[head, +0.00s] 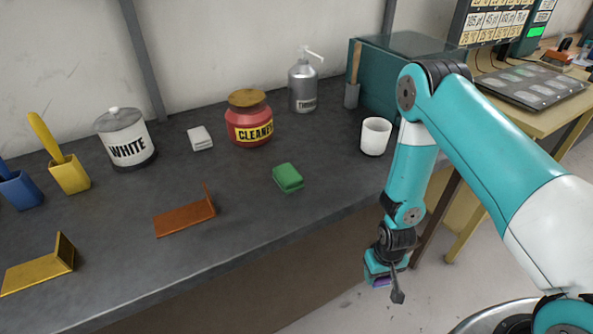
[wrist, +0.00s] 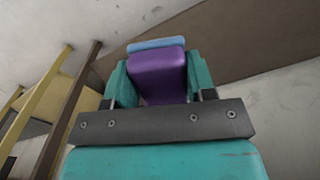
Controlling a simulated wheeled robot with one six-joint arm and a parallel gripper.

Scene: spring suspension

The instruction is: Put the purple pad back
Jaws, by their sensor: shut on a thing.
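The purple pad (wrist: 158,74) is between the two teal fingers of my gripper (wrist: 160,85) in the wrist view. A light blue layer shows along its far edge. In the head view my gripper (head: 384,270) hangs low in front of the bench, over the floor side, with a sliver of the purple pad (head: 382,282) at its lower end. My gripper is shut on the pad, and the pad is clear of the bench top. Most of the pad is hidden by the fingers in the head view.
The dark bench (head: 235,200) holds a green pad (head: 288,178), a white pad (head: 200,138), an orange bracket (head: 185,218) and a yellow bracket (head: 40,268). Behind stand a red cleaner jar (head: 249,122), a WHITE canister (head: 126,140) and a white cup (head: 375,137). Bench surface around the green pad is clear.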

